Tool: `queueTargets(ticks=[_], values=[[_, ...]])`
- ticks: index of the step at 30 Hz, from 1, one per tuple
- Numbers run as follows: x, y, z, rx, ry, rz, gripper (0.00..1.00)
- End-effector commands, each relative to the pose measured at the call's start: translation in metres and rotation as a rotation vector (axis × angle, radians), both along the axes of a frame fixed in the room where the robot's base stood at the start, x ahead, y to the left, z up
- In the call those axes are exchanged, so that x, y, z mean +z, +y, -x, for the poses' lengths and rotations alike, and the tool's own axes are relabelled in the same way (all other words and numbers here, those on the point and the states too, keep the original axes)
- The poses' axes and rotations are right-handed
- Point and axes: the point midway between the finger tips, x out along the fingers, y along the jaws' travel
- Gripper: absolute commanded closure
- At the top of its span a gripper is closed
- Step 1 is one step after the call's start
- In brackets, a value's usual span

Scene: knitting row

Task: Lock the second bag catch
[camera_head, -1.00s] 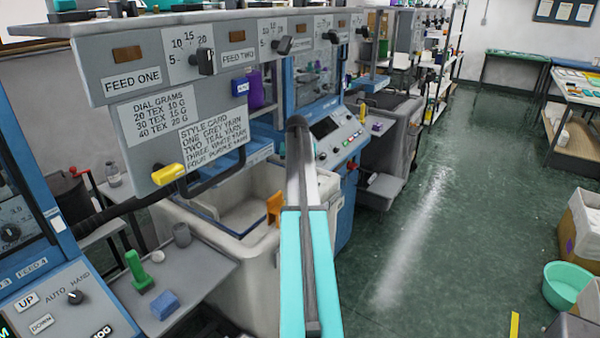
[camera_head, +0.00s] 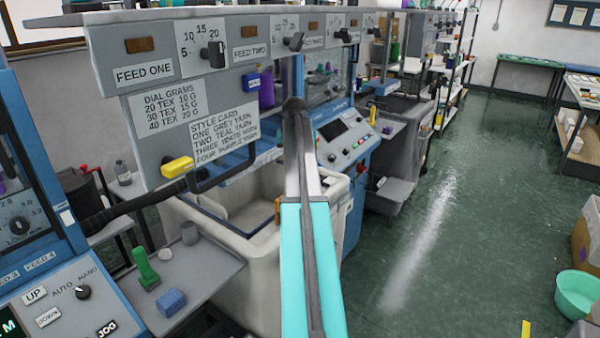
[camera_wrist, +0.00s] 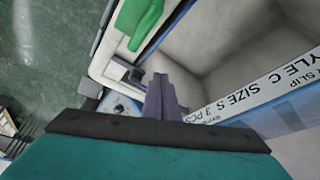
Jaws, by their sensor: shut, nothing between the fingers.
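In the wrist view, my gripper (camera_wrist: 165,100) is shut and empty, with its fingers over the near rim of a pale bin. A green piece (camera_wrist: 143,22) lies along the bin's rim ahead of the fingers, apart from them. A small dark block (camera_wrist: 124,74) sits on the rim left of the fingertips. I cannot tell which of these, if any, is the second bag catch. In the head view the pale bin (camera_head: 245,300) stands behind my arm, which hides my gripper. An orange tab (camera_head: 278,207) on the bin is mostly hidden by the arm.
A blue-edged label strip (camera_wrist: 270,98) crosses the bin's opening. A grey shelf (camera_head: 212,275) holding a green piece (camera_head: 145,268) and a blue block (camera_head: 171,302) is at left. The feed panel (camera_head: 150,95) hangs above. Open floor (camera_head: 440,250) lies right.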

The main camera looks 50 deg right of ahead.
Motion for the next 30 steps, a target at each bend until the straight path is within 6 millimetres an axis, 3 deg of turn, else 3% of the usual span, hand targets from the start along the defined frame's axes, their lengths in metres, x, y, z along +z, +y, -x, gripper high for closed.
queueTargets(ticks=[9,30], values=[[0.021,0.009,-0.001,0.001,0.000,0.000,1.00],[0.022,0.010,-0.001,0.003,0.000,0.000,1.00]])
